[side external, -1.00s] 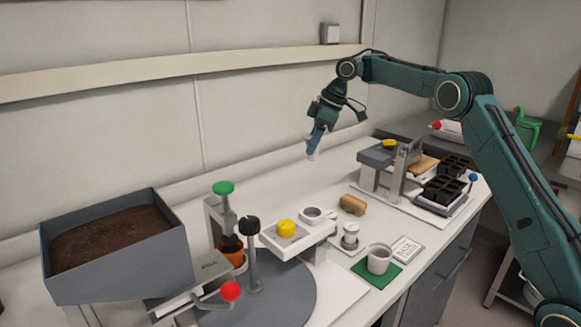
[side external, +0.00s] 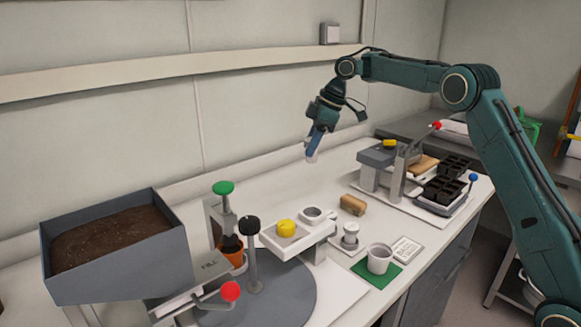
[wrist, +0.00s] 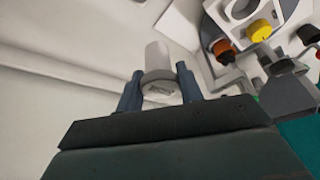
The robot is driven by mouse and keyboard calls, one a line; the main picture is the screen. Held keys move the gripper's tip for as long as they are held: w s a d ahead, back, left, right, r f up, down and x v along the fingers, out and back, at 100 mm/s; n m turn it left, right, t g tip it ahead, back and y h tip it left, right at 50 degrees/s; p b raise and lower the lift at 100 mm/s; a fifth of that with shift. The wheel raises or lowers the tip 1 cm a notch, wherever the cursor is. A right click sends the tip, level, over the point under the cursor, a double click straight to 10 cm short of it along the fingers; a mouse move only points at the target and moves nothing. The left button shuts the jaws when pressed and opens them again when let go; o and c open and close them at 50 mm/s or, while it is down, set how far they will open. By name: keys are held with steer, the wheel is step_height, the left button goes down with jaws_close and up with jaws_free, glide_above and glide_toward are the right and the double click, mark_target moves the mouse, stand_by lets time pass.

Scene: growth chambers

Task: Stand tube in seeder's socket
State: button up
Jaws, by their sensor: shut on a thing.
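My gripper (side external: 315,143) is shut on a pale, whitish tube (side external: 311,157), held above the back of the bench with its free end pointing down. In the wrist view the tube (wrist: 158,58) sits between both blue fingers (wrist: 160,84). A white raised platform (side external: 304,241) in front carries a round ring-like opening (side external: 314,214) and a yellow knob (side external: 287,228). In the wrist view this platform (wrist: 224,12) is at upper right. I cannot tell for sure whether that opening is the seeder's socket. The tube is apart from the platform.
A soil bin (side external: 120,270) and a green-topped press (side external: 223,188) over an orange pot (side external: 233,256) stand left. A tan block (side external: 353,204), a white cup (side external: 379,258) and a grey station (side external: 376,158) with black cell trays (side external: 443,188) stand right. Bench below the gripper is clear.

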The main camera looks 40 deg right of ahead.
steer(key=s+a+n+g, duration=0.1)
steer(key=s+a+n, duration=0.4)
steer(key=s+a, duration=0.4)
steer(key=shift+s+a+r+g+y, duration=0.3)
steer(key=shift+s+a+r+y, duration=0.1)
steer(key=shift+s, duration=0.35)
steer(key=shift+f, duration=0.2)
steer(key=shift+f, duration=3)
steer(key=shift+f, duration=1)
steer(key=o, duration=1)
steer(key=shift+o, duration=0.2)
steer(key=shift+r, duration=0.15)
step_height(320, 180, up, 8)
steer(key=shift+r, duration=0.15)
